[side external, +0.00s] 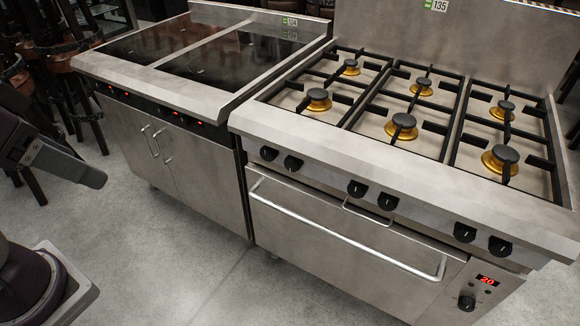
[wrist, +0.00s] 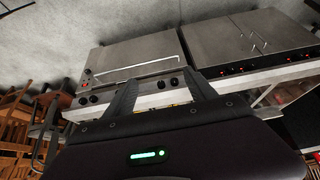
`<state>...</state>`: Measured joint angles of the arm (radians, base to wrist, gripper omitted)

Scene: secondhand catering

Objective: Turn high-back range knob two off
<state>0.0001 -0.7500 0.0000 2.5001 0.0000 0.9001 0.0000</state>
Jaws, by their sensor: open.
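The high-back range (side external: 330,225) is the six-burner steel range with a tall backsplash, on the right in the side view. Its front panel carries black knobs in pairs: a left pair with one knob (side external: 268,153) and a second knob (side external: 293,163), a middle pair (side external: 357,188), and a right pair (side external: 464,232). Knob markings are too small to read. In the wrist view the range (wrist: 140,60) appears upside down, with knobs (wrist: 174,82) beyond my fingers. My gripper (wrist: 160,73) is open and empty, apart from the range. It shows at the left edge of the side view (side external: 85,172).
A lower range with a black glass top (side external: 235,55) and red-lit controls stands left of the high-back range. A long oven handle (side external: 340,225) and a small bar (side external: 368,213) project below the knobs. Stacked chairs (side external: 85,110) stand behind.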

